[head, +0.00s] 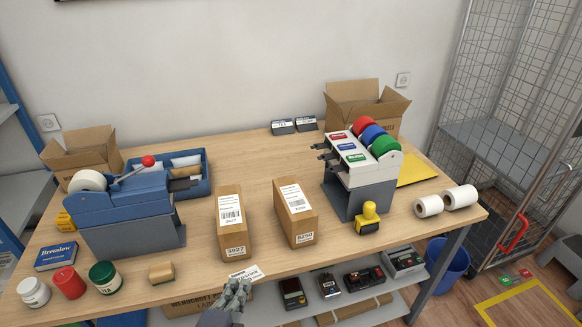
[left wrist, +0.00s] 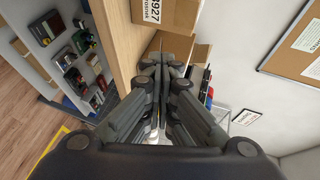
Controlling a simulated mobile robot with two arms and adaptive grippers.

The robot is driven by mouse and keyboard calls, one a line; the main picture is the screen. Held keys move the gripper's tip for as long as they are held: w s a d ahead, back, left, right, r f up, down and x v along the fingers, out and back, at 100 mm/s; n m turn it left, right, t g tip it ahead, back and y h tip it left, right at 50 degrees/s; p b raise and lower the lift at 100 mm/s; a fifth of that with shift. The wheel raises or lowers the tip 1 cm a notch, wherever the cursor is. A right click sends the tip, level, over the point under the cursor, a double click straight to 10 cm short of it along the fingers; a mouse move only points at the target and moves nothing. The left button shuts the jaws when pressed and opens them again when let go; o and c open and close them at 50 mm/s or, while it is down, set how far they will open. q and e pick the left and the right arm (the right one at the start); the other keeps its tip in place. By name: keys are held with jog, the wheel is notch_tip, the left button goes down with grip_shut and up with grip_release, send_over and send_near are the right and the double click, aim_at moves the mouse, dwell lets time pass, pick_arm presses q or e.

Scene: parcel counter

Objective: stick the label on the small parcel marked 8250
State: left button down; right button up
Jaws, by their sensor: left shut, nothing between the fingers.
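The small parcel marked 8250 (head: 302,226) stands on the table right of centre, a large white label on its sloping top. The parcel marked 3927 (head: 234,228) stands to its left; part of it shows at the top of the left wrist view (left wrist: 184,14). A small white printed label (head: 247,271) shows at the table's front edge, just beyond my left gripper (head: 237,284). My left gripper is shut and empty, in front of the 3927 parcel; its closed fingers fill the middle of the left wrist view (left wrist: 163,70). I cannot tell whether they touch the label. My right gripper is out of view.
A blue tape dispenser (head: 125,212) stands at the left, a label dispenser with coloured rolls (head: 358,190) at the right. Table between and behind the parcels is clear.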

pick_arm(q)
jog(key=w+d+r+h+p, duration=0.2)
jog(key=w+d+r+p, duration=0.3)
jog(key=w, duration=0.6)
notch_tip(320, 180, up, 8)
jog(key=g+h+p, duration=0.2)
jog(key=p, duration=0.3)
send_over(289, 214)
jog(key=shift+f+m+b, duration=0.3)
jog(key=shift+f, duration=0.9)
notch_tip(289, 214, down, 5)
jog(key=b, duration=0.5)
jog(key=shift+f, duration=0.1)
jog(key=shift+f+b, duration=0.45)
jog(key=shift+f, duration=0.4)
jog(key=c, duration=1.7)
grip_release()
